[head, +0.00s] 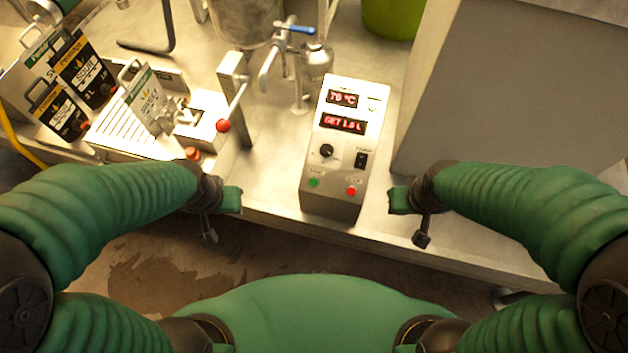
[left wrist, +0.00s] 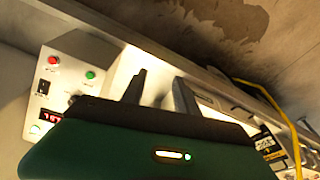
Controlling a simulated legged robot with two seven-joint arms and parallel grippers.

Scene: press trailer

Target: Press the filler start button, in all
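The filler control box (head: 341,150) stands near the table's front edge, with two lit red displays, a black knob (head: 326,150) and a black switch (head: 361,160). A green button (head: 314,182) is at its lower left and a red button (head: 351,190) at its lower right. In the left wrist view the green button (left wrist: 90,75) and red button (left wrist: 54,60) also show. My left gripper (head: 209,236) is left of the box, apart from it; its fingers (left wrist: 161,88) are spread and empty. My right gripper (head: 422,239) is right of the box, touching nothing visible; its finger gap is unclear.
A large grey panel (head: 510,95) stands at the right. A metal tap with a blue lever (head: 295,29) is behind the box. A red-knobbed lever (head: 223,125) and several labelled pouches (head: 80,70) are at the left.

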